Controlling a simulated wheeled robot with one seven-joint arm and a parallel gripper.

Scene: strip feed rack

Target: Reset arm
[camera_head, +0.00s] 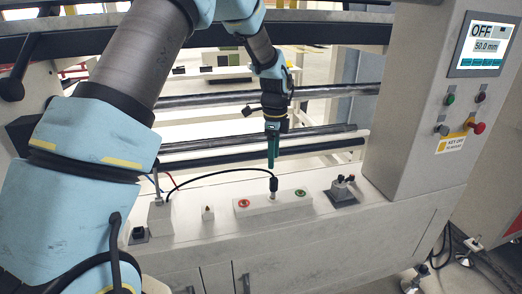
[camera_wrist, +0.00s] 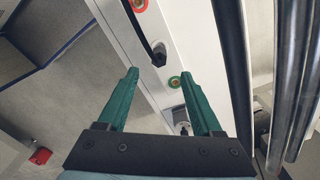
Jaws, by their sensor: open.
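My gripper (camera_head: 271,165) hangs pointing down in the head view, above the white front ledge of the machine. In the wrist view its two green fingers (camera_wrist: 159,74) stand apart with nothing held between them. Below it in the head view is a white control box (camera_head: 268,205) with a black plug-like part (camera_head: 273,186) standing on it, a cable running from it. The black part also shows in the wrist view (camera_wrist: 159,53), just beyond the fingertips. I cannot tell the exact gap between them.
The box carries a red-ringed button (camera_head: 243,203) and a green-ringed button (camera_head: 300,193). A black switch block (camera_head: 342,190) stands to the right. Metal rollers (camera_head: 335,91) cross behind the gripper. A cabinet screen (camera_head: 483,43) reads OFF, 50.0 mm.

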